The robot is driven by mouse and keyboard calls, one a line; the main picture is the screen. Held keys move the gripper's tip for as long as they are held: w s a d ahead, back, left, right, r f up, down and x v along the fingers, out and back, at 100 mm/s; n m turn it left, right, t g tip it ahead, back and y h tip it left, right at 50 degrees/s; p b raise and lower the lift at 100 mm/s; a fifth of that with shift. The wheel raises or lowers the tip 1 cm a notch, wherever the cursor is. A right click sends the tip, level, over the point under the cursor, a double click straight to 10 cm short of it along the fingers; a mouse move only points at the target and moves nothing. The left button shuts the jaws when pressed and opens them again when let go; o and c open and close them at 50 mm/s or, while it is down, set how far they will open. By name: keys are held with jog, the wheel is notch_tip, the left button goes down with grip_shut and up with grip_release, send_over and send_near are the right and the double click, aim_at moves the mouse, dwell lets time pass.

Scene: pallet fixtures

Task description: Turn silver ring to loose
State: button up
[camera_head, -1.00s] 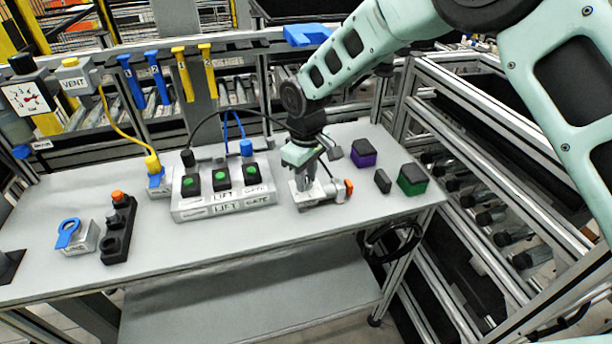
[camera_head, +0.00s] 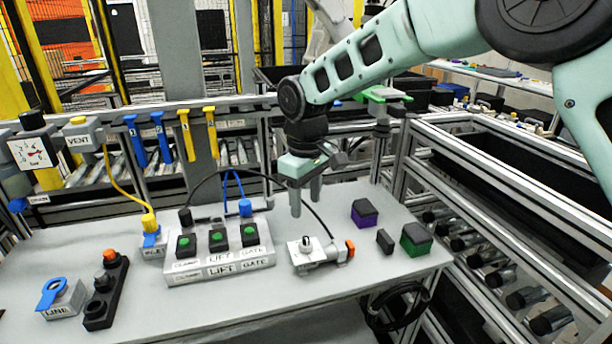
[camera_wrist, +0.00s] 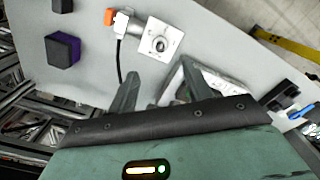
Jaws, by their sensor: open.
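The silver ring (camera_head: 306,246) sits on top of a small silver-white fixture (camera_head: 304,263) on the table, with an orange-ended cylinder (camera_head: 350,247) on its right side. In the wrist view the ring (camera_wrist: 160,44) shows as a round ring on a square plate, beyond my fingertips. My gripper (camera_head: 306,208) is open and empty, pointing down above and just behind the fixture, apart from it. In the wrist view its two fingers (camera_wrist: 161,78) are spread. I cannot tell the ring's turn position.
Left of the fixture stands a panel (camera_head: 219,262) with green buttons. To the right are a purple block (camera_head: 365,215), a small dark block (camera_head: 385,241) and a green block (camera_head: 416,241). A black cable arcs behind the fixture. The front table strip is clear.

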notch_tip(320, 180, up, 7)
jog(key=shift+f+b, duration=0.15)
jog(key=shift+b, duration=0.15)
jog(key=s+d+f+m, duration=0.1)
jog(key=s+d, duration=0.3)
jog(key=s, duration=0.6)
jog(key=s+d+f+m, duration=0.1)
jog(key=s+d+f, duration=0.2)
jog(key=s, duration=0.8)
jog(key=s+d+f+m, duration=0.1)
jog(key=s+d+f, duration=0.1)
jog(key=s+d, duration=0.4)
jog(key=s, duration=0.4)
jog(key=shift+s+d+y, duration=0.25)
jog(key=shift+d+y, duration=0.05)
jog(key=shift+d, duration=0.1)
jog(key=shift+f, duration=0.1)
